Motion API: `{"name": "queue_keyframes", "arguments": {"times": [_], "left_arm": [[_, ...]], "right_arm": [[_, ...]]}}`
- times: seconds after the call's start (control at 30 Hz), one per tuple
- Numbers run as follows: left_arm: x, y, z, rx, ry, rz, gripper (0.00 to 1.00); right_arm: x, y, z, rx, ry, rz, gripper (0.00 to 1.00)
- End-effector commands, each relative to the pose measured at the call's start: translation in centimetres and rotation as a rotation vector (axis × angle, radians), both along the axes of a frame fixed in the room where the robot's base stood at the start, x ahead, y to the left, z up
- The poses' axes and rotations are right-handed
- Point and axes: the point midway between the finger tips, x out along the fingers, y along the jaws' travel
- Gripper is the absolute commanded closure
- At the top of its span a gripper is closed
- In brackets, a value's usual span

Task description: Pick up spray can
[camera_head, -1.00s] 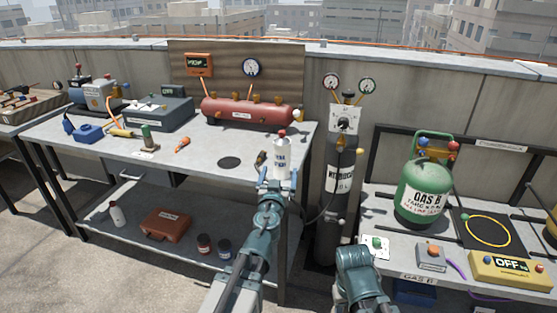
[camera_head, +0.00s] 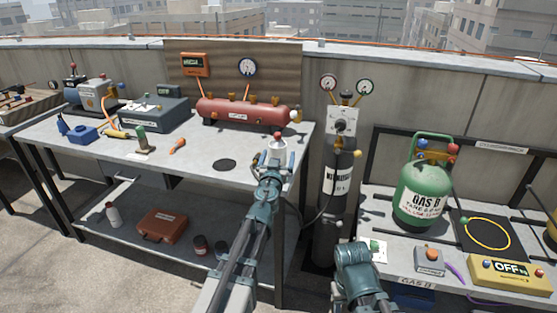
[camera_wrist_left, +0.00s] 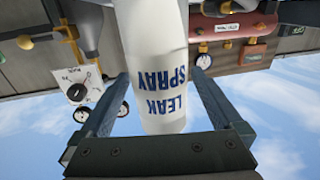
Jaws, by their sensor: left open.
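The spray can (camera_head: 277,144), white with a red top, stands upright near the right end of the workbench. My left gripper (camera_head: 275,158) is open at the can, and hides its lower part in the head view. In the left wrist view the can (camera_wrist_left: 155,60), lettered "LEAK SPRAY", appears upside down between the two open fingers (camera_wrist_left: 160,105). Gaps show between the can and both fingers. My right arm shows at the lower right of the head view, but its gripper is out of sight.
A red tank (camera_head: 243,112) lies behind the can on the workbench (camera_head: 205,175). A grey gas cylinder (camera_head: 336,185) stands just right of the bench. A dark disc (camera_head: 225,165) and an orange-handled tool (camera_head: 178,145) lie to the left, with bare bench around them.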

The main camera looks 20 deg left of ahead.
Motion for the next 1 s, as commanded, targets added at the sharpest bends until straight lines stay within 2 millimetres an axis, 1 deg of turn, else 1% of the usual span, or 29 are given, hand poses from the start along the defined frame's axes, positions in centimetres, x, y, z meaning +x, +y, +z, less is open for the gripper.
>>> {"name": "queue_keyframes", "arguments": {"times": [0.03, 0.13, 0.2, 0.4, 0.47, 0.5, 0.67, 0.7, 0.77, 0.9, 0.97, 1.0], "left_arm": [[1.0, 0.3, 0.3, 0.0, 0.0, 0.0, 0.0], [2.1, 0.6, 0.1, 0.0, 0.0, -0.001, 0.0], [2.4, 0.7, 0.1, 0.0, 0.0, -0.002, 0.0], [2.3, 0.7, 0.1, 0.0, 0.0, -0.002, 0.0], [2.3, 0.7, 0.1, 0.0, 0.0, -0.002, 0.09], [2.3, 0.7, 0.1, 0.0, 0.0, -0.002, 0.16], [2.3, 0.7, 0.1, 0.0, 0.0, -0.002, 0.45], [2.3, 0.7, 0.1, 0.0, 0.0, -0.002, 0.52], [2.3, 0.7, 0.1, 0.0, 0.0, -0.002, 0.63], [2.3, 0.7, 0.1, 0.0, 0.0, -0.002, 0.88], [2.3, 0.7, 0.1, 0.0, 0.0, -0.002, 0.99], [2.3, 0.7, 0.1, 0.0, 0.0, -0.002, 1.0]], "right_arm": [[0.0, 0.0, 0.3, 0.0, 0.0, 0.0, 0.5], [0.0, 0.0, 0.1, 0.0, 0.0, 0.0, 0.5], [0.0, 0.0, 0.1, 0.0, 0.0, 0.0, 0.5], [0.0, 0.0, 0.1, 0.0, 0.0, 0.0, 0.5], [0.0, 0.0, 0.1, 0.0, 0.0, 0.0, 0.5], [0.0, 0.0, 0.1, 0.0, 0.0, 0.0, 0.5], [0.0, 0.0, 0.1, 0.0, 0.0, 0.0, 0.5], [0.0, 0.0, 0.1, 0.0, 0.0, 0.0, 0.5], [0.0, 0.0, 0.1, 0.0, 0.0, 0.0, 0.5], [0.0, 0.0, 0.1, 0.0, 0.0, 0.0, 0.5], [0.0, 0.0, 0.1, 0.0, 0.0, 0.0, 0.5], [0.0, 0.0, 0.1, 0.0, 0.0, 0.0, 0.5]]}}
